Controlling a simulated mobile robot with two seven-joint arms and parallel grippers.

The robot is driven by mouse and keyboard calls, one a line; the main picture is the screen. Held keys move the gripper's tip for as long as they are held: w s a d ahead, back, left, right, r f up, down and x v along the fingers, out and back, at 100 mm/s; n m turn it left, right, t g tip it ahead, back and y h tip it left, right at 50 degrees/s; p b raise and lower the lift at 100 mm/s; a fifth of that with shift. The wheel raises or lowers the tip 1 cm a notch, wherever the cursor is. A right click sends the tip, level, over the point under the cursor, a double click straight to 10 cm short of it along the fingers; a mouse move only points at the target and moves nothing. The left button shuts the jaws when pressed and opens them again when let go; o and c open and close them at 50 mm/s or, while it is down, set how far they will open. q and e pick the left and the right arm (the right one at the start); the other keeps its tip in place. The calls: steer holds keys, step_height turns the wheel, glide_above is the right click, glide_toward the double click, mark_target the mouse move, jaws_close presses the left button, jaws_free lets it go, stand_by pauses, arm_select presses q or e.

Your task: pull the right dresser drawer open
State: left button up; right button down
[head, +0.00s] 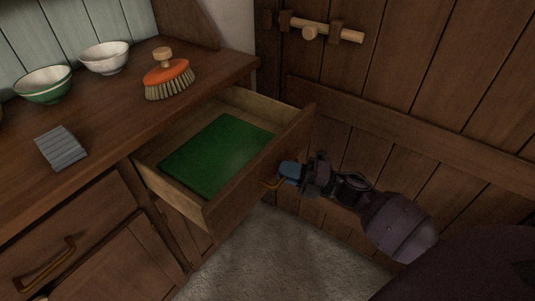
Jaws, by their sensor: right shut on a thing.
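The right dresser drawer (212,222) is pulled well out of the dresser (108,127). A flat green item (217,155) lies inside on its floor. My right gripper (279,176) is at the drawer's front, shut on its brass handle (268,184). The gripper hides part of the handle. My left gripper is not in the head view.
A left drawer with a brass handle (45,266) is shut. A plank door (400,90) stands close behind my right arm.

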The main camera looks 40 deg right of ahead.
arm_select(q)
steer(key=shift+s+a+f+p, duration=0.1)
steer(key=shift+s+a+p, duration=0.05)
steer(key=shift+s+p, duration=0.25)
arm_select(e)
steer(key=s, duration=0.1)
steer(key=s+d, duration=0.1)
steer(key=s, duration=0.2)
steer(key=shift+s+d, duration=0.35)
steer(key=shift+d, duration=0.05)
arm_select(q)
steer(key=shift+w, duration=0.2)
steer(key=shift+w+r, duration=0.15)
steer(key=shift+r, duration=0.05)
arm_select(e)
steer(key=c, duration=1.2)
jaws_free()
steer(key=shift+o, duration=0.2)
steer(key=shift+d, duration=0.1)
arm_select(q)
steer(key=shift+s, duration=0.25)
arm_select(e)
steer(key=v, duration=1)
steer(key=shift+s+d, duration=0.2)
steer(key=shift+s, duration=0.1)
